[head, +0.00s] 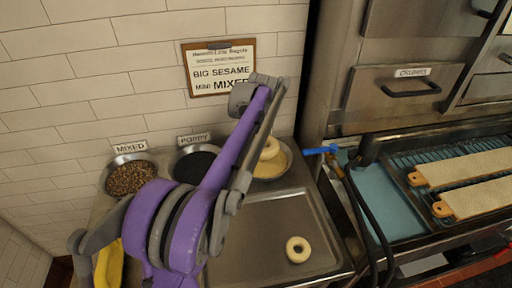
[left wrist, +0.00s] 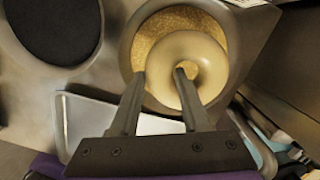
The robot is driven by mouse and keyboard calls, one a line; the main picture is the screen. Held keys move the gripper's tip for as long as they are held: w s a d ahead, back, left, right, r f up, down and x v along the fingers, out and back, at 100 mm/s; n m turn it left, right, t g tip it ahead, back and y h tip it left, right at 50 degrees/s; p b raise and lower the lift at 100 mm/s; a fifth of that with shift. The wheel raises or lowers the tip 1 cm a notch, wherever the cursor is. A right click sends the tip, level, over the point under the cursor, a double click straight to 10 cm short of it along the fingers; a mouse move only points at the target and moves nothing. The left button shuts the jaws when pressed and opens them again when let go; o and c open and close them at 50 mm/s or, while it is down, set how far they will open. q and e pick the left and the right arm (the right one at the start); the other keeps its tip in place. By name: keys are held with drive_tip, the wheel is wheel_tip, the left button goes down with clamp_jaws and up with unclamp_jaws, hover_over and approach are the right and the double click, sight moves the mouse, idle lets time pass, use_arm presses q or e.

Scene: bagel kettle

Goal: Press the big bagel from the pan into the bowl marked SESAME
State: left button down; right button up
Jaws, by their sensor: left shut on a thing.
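My left gripper (left wrist: 161,76) is shut on the ring of a pale bagel (left wrist: 205,52), one finger in its hole and one outside its edge. In the head view the bagel (head: 270,148) is over the third bowl (head: 288,158), which holds pale tan seeds. The seeds (left wrist: 150,45) show beside the bagel in the left wrist view; whether it touches them I cannot tell. My purple arm hides this bowl's label. Another pale bagel (head: 298,249) lies in the metal pan (head: 262,215). My right gripper is in neither view.
Bowls labelled MIXED (head: 131,178) and POPPY (head: 195,166) stand to the left. A wall sign (head: 219,68) reads BIG SESAME, MINI MIXED. A blue-handled tap (head: 321,150), dark hoses and a water basin with boards (head: 465,165) are to the right. A yellow object (head: 107,265) is at lower left.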

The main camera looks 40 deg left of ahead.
sight(256, 147)
use_arm(q)
drive_tip(key=shift+r+p, duration=1.75)
drive_tip(key=shift+r, duration=0.95)
